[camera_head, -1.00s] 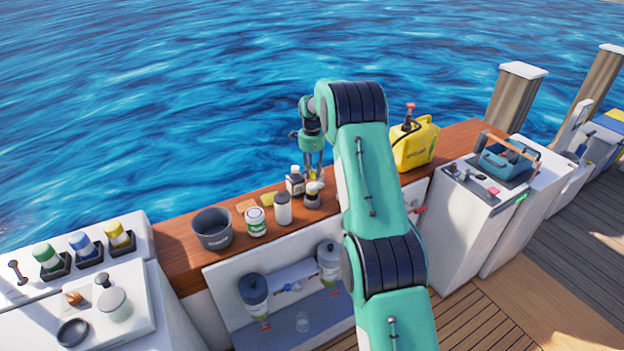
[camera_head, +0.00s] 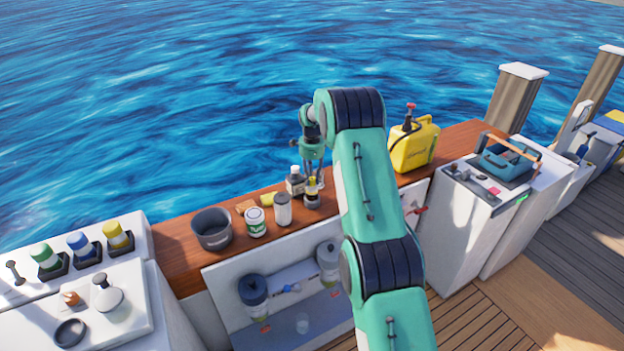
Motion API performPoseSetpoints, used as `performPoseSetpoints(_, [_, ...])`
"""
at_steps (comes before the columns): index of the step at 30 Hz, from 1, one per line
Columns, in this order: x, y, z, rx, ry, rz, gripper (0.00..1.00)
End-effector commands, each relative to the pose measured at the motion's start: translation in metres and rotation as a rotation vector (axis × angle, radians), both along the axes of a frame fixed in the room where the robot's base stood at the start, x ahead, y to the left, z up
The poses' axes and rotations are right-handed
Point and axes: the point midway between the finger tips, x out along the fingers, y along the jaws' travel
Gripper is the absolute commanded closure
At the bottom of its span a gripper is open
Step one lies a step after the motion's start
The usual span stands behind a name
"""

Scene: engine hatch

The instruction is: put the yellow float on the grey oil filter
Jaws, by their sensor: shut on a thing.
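My gripper (camera_head: 314,178) points down over the back counter, with its fingers shut on the small yellow float (camera_head: 312,184). Only a little of the float shows between the fingers. Directly below it in the picture stands a short dark-and-pale object (camera_head: 312,200); the float appears at its top, but I cannot tell whether they touch. A grey cylinder with a dark top (camera_head: 283,210) stands just left of it. I cannot tell for certain which of these two is the grey oil filter.
A yellow jerrycan (camera_head: 413,148) stands right, behind my arm. Water lies beyond the counter.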

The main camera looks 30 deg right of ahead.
Motion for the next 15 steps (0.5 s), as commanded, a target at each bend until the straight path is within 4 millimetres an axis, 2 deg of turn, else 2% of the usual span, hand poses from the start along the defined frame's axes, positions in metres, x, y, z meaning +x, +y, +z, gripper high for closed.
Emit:
performPoseSetpoints(2, [-0.0002,0.0,-0.0018,0.0,0.001,0.0,0.87])
performPoseSetpoints(3, [-0.0002,0.0,-0.0023,0.0,0.001,0.0,0.71])
performPoseSetpoints(6, [-0.0001,0.0,-0.002,0.0,0.0,0.0,0.54])
performPoseSetpoints(15, [0.0,0.0,-0.0014,0.0,0.0,0.0,0.54])
